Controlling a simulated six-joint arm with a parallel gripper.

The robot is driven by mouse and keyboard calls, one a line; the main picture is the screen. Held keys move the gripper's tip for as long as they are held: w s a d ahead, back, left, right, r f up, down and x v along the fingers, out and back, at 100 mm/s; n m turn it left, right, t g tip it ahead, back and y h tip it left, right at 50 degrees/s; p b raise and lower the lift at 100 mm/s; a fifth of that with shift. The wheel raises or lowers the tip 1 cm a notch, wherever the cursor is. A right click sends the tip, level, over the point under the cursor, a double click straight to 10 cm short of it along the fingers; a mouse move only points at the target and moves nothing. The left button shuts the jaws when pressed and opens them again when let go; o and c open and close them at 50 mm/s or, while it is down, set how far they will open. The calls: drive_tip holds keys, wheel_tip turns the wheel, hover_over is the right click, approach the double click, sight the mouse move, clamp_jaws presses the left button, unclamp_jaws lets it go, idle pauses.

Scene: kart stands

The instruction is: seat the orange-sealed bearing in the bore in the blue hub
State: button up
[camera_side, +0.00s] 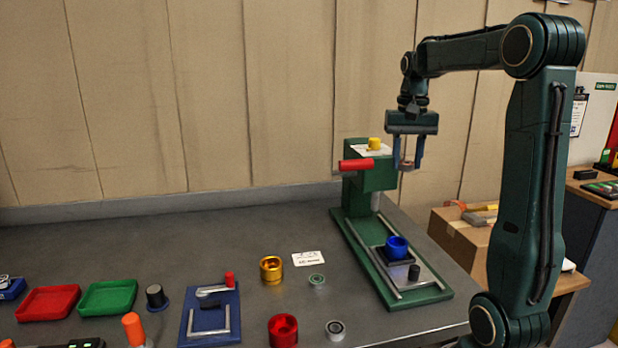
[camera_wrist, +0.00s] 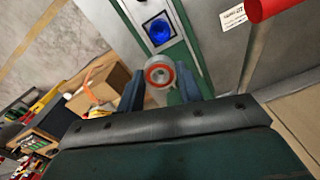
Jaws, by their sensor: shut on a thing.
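My gripper (camera_side: 407,164) is high above the bench, beside the head of the green press. It is shut on the orange-sealed bearing (camera_wrist: 158,74), a pale metal ring with an orange-red face, which sits between the two blue fingers in the wrist view. The bearing shows only as a small shape in the side view (camera_side: 406,166). The blue hub (camera_side: 396,248) stands on the plate of the green press base, well below my gripper. The hub also shows in the wrist view (camera_wrist: 158,31), beyond the bearing and apart from it. Its bore looks dark.
The press column (camera_side: 371,182) with its red handle (camera_side: 357,164) stands left of my gripper. A gold hub (camera_side: 271,269), red hub (camera_side: 283,330), green-sealed bearing (camera_side: 317,280) and dark-sealed bearing (camera_side: 335,329) stand on the bench.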

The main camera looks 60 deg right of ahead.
drive_tip(key=shift+f, duration=0.15)
hover_over(397, 244)
wheel_tip(397, 244, down, 16)
drive_tip(key=shift+w+d+r, duration=0.1)
drive_tip(key=shift+d+r, duration=0.05)
drive_tip(key=shift+r, duration=0.1)
drive_tip(key=shift+f, duration=2.1)
drive_tip(key=shift+f, duration=0.1)
